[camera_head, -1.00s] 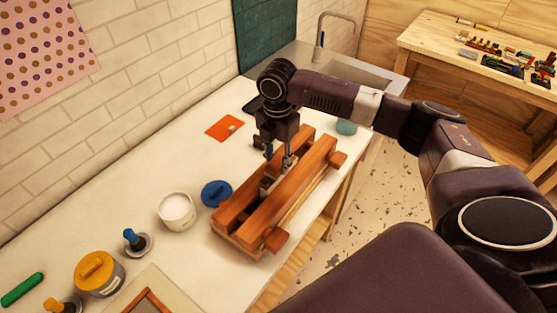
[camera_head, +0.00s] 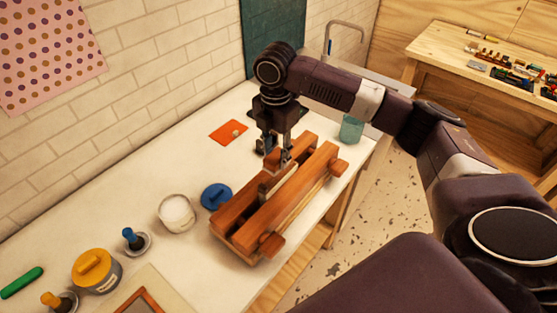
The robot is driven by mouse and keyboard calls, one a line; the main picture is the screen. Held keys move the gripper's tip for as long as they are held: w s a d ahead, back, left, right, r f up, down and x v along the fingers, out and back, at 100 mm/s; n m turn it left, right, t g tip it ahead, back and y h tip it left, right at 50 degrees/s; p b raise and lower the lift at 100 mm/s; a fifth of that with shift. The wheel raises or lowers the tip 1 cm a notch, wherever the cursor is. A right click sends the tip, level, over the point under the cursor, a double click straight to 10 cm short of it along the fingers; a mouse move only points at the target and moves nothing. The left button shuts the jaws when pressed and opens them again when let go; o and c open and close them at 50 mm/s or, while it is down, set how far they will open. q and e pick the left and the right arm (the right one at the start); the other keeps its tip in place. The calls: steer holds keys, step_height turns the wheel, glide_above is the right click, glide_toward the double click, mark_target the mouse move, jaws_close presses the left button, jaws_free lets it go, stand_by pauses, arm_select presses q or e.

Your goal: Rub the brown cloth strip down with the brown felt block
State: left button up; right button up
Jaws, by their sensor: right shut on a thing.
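A wooden press (camera_head: 292,201) with two long bars lies on the white counter, with something narrow and pale between its bars. The brown cloth strip cannot be made out clearly; it may be in the gap between the bars. My right gripper (camera_head: 277,162) points down over the far part of that gap. It is shut on a small brown thing, seemingly the brown felt block, mostly hidden by the fingers and bars. I cannot tell whether it touches what is in the press. My left gripper is not in view.
Left of the press stand a blue lid (camera_head: 216,196), a white pot (camera_head: 177,213), a blue-handled tool (camera_head: 133,239) and a yellow-lidded tin (camera_head: 97,271). An orange mat (camera_head: 229,132) lies behind, and a teal glass (camera_head: 351,128) stands near the sink. The counter's front edge is close to the press.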

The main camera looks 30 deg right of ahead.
steer(key=shift+w+d+r, duration=0.15)
steer(key=shift+d+r, duration=0.1)
steer(key=shift+r, duration=0.25)
steer(key=shift+w+d+r, duration=0.15)
steer(key=shift+d+r, duration=0.05)
steer(key=shift+r, duration=0.55)
steer(key=shift+s+a+r, duration=0.1)
steer(key=shift+s+a, duration=0.05)
steer(key=shift+a, duration=0.05)
steer(key=shift+d, duration=0.1)
